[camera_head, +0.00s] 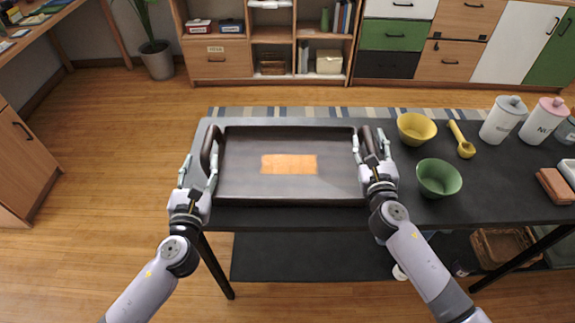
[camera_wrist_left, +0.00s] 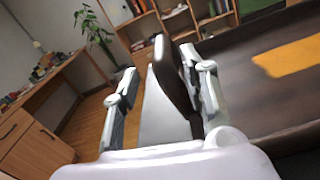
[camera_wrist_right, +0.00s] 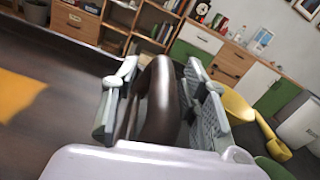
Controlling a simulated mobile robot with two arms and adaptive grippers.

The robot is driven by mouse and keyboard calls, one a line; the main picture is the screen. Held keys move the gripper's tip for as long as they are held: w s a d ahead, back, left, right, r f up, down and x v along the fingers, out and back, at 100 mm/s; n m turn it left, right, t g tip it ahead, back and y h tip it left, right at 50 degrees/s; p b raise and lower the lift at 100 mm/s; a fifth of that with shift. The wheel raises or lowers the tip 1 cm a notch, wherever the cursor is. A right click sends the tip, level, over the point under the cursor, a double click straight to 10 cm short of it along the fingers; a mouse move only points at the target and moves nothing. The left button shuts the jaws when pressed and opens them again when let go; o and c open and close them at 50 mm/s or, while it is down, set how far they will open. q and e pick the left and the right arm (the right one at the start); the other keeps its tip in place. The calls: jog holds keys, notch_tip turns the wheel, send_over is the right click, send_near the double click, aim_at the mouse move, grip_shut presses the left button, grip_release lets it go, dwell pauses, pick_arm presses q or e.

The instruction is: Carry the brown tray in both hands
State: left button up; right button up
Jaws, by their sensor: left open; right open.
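The brown tray (camera_head: 240,185) lies flat on the left part of the dark table, with an orange patch (camera_head: 289,164) on its floor. It has a dark handle at each short side. My left gripper (camera_head: 197,176) is open at the left handle (camera_head: 210,148); in the left wrist view the handle (camera_wrist_left: 176,75) stands between the spread fingers. My right gripper (camera_head: 371,150) is open at the right handle; in the right wrist view that handle (camera_wrist_right: 158,105) stands between the fingers. I cannot tell whether any finger touches a handle.
Right of the tray stand a yellow bowl (camera_head: 416,129), a green bowl (camera_head: 438,178), a yellow scoop (camera_head: 464,146) and white canisters (camera_head: 503,119). Wooden shelves (camera_head: 268,45) stand at the back. Open wooden floor (camera_head: 110,140) lies left of the table.

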pick_arm(q)
jog(key=s, duration=0.4)
jog(key=shift+s, duration=0.1)
pick_arm(e)
jog(key=shift+s, duration=0.1)
jog(key=s, duration=1.2)
jog(key=shift+w, duration=0.1)
pick_arm(q)
jog(key=shift+s, duration=0.1)
